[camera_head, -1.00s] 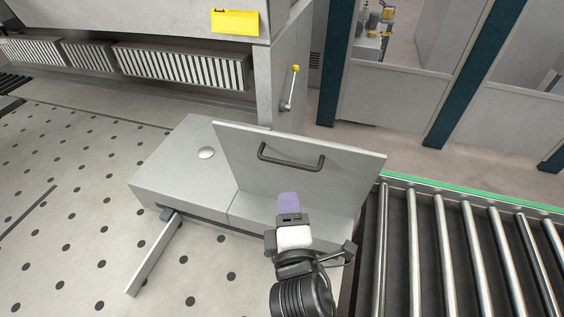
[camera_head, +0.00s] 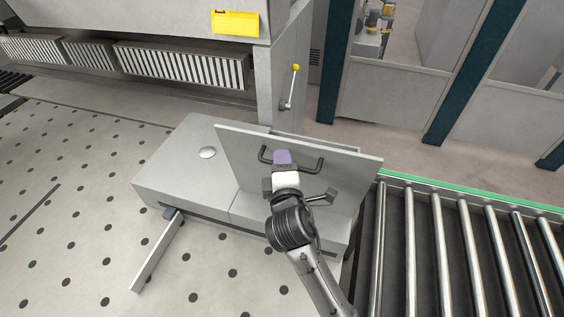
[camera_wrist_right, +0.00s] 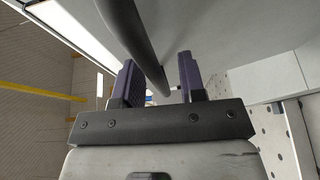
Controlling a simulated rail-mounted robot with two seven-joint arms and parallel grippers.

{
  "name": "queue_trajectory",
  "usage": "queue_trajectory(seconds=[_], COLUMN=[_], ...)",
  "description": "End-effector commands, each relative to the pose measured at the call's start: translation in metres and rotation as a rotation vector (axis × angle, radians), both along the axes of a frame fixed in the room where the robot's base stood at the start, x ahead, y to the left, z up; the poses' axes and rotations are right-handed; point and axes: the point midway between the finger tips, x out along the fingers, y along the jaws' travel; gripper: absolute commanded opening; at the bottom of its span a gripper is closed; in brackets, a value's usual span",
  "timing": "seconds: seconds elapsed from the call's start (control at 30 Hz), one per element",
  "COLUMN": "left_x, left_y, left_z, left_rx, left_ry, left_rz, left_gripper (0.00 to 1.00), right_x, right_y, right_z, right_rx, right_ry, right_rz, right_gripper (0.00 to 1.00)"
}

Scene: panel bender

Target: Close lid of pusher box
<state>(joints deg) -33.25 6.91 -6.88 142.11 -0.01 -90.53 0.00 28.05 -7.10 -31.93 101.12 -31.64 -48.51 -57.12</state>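A gap shows beside the bar. My left gripper is not in view.
A roller conveyor (camera_head: 440,250) with a green edge lies to the right. A grey machine with a lever (camera_head: 290,92) and a yellow box (camera_head: 236,23) stands behind. A metal bar (camera_head: 157,252) sticks out from the box's front left.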

Motion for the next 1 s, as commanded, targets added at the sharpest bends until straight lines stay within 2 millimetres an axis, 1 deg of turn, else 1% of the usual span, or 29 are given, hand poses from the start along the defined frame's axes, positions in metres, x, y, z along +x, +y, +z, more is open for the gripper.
queue_trajectory(seconds=[0.23,0.6,0.63,1.0], left_x=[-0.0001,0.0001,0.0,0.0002], left_y=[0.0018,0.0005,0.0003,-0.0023], left_z=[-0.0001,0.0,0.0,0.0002], left_rx=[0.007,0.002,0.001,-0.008], left_ry=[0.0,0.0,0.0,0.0], left_rz=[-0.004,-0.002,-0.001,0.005], left_gripper=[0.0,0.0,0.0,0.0], right_x=[0.0003,0.0001,0.0001,0.0004], right_y=[0.0,0.0,0.0,-0.0001], right_z=[0.0003,0.0003,0.0003,0.0003], right_rx=[0.0,0.0,0.0,0.0], right_ry=[-0.001,0.0,0.0,0.0], right_rz=[0.0,0.0,0.0,0.0], right_gripper=[0.37,0.02,0.0,0.0])
